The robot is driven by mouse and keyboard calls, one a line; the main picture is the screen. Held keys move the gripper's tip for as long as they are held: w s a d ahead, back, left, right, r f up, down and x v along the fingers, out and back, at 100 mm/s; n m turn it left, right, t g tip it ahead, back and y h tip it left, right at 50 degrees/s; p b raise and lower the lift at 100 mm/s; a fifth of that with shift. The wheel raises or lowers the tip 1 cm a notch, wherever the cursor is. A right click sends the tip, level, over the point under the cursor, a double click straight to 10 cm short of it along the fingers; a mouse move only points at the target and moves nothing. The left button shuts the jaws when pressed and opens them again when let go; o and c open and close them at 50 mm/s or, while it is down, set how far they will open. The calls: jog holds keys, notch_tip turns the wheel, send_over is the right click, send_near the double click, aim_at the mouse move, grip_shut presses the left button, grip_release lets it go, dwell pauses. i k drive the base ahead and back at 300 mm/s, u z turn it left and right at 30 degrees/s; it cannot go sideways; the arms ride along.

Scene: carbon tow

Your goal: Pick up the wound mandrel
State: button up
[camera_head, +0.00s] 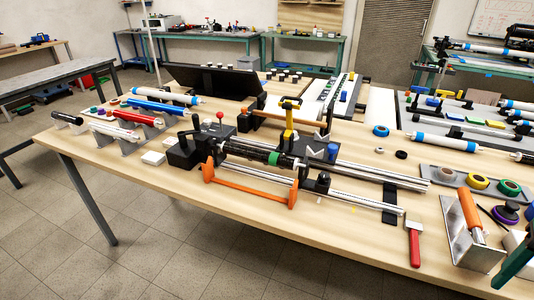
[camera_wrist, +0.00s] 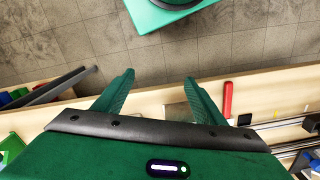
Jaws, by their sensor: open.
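A black wound mandrel (camera_head: 252,152) with a green band lies level in the winding machine (camera_head: 225,150) at the middle of the table, between its black end blocks. An orange U-shaped bar sits in front of it. The mandrel cannot be made out in the wrist view. My gripper (camera_wrist: 158,88) has its two green fingers spread apart with nothing between them, above the table's front edge. A green part of my arm shows at the lower right corner of the head view, well to the right of the mandrel.
A red-handled tool (camera_head: 414,246) lies near the front edge; it also shows in the wrist view (camera_wrist: 228,98), right of my fingers. A rack (camera_head: 122,132) of coloured tubes stands at left. Tape rolls and trays crowd the right.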

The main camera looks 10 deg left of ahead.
aim_at(276, 159)
jog(key=z, duration=1.7)
jog(key=k, duration=1.25)
jog(key=u, duration=1.85)
jog(key=i, duration=0.8)
jog(key=u, duration=0.05)
